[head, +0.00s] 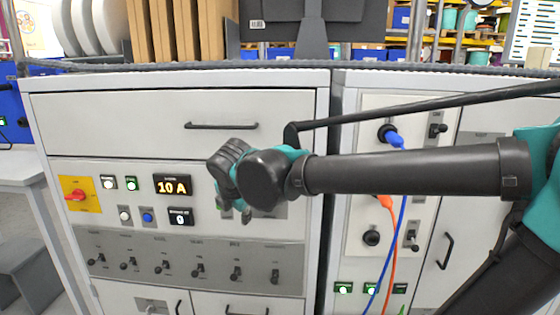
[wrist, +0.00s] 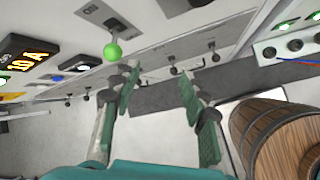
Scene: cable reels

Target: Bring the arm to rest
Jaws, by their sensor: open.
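My gripper (head: 243,212) is held out in front of the grey control cabinet (head: 110,108), with my arm reaching across the picture from the right. In the head view the wrist hides part of the panel behind it, and the fingers show only partly. In the wrist view the two green-padded fingers of my gripper (wrist: 160,88) are spread apart with nothing between them. A green ball knob (wrist: 112,51) on a grey plate lies beyond the left fingertip, apart from it.
The cabinet front has a red rotary switch (head: 75,194), a lit "10 A" display (head: 173,186) and a row of toggles (head: 162,265). Blue (head: 402,220) and orange (head: 391,245) cables hang on the right cabinet. A wooden barrel (wrist: 262,118) shows in the wrist view.

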